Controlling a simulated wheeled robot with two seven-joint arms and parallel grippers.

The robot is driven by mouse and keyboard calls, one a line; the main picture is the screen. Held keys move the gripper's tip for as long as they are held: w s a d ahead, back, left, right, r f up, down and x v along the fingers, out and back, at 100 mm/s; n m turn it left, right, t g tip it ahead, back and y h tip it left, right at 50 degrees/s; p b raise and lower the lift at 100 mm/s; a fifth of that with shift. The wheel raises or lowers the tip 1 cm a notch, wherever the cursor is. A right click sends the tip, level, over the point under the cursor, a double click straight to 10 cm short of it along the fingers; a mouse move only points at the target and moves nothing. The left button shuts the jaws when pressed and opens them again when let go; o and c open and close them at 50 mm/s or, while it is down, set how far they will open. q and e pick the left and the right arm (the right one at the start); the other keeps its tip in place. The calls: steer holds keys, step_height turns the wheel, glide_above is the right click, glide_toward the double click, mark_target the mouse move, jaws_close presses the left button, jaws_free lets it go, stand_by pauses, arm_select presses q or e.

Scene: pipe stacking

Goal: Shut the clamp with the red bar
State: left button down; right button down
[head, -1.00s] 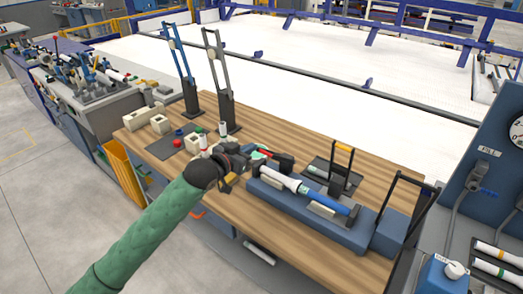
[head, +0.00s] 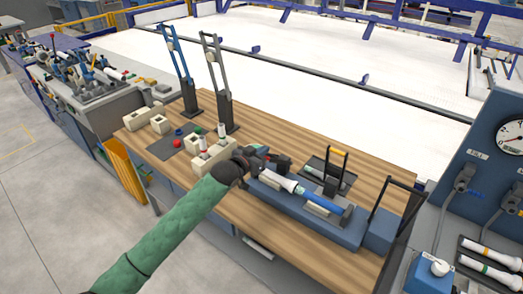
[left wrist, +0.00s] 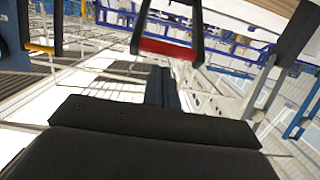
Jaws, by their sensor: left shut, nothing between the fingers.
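The red bar (left wrist: 167,49) shows in the left wrist view, across a dark clamp handle, a little beyond my left fingers. In the head view my arm and gripper hide most of that clamp. My left gripper (head: 272,160) is shut and empty at the left end of the long blue base (head: 350,233). Its dark fingers (left wrist: 160,118) fill the lower wrist view; I cannot tell whether they touch the handle. A white and blue pipe (head: 325,198) lies along the base. My right gripper is not in view.
A clamp with a yellow bar (head: 338,152) stands upright behind the pipe; its bar also shows in the left wrist view (left wrist: 40,48). A tall black handle (head: 397,183) rises at the base's right end.

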arm_select(q)
steer(key=shift+s+a+f, duration=0.15)
steer(key=shift+s+f, duration=0.05)
steer(key=shift+f, duration=0.4)
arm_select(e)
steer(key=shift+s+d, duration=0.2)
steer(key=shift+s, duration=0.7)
